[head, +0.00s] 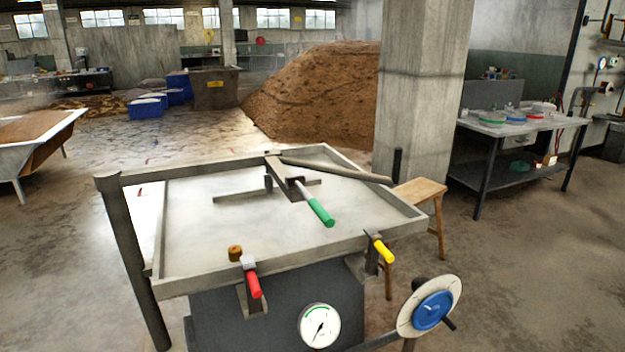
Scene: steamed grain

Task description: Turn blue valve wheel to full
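The blue valve wheel (432,310) is at the lower right, in front of a round white dial plate (408,322). A dark handle or rod end (449,324) sticks out at its lower right, and another dark piece shows at its upper left. Marks on the plate are too small to read. A white round gauge (320,326) sits on the front of the grey box, left of the wheel. It has a green arc along its top, and its dark needle seems to point to the lower left. Neither of my grippers shows in this view.
A metal tray table (285,256) stands above the gauge. Red (254,285), yellow (384,251) and green (321,212) handles are on it. A wooden stool (420,190) and a concrete pillar (421,90) stand behind. The floor right of the wheel is clear.

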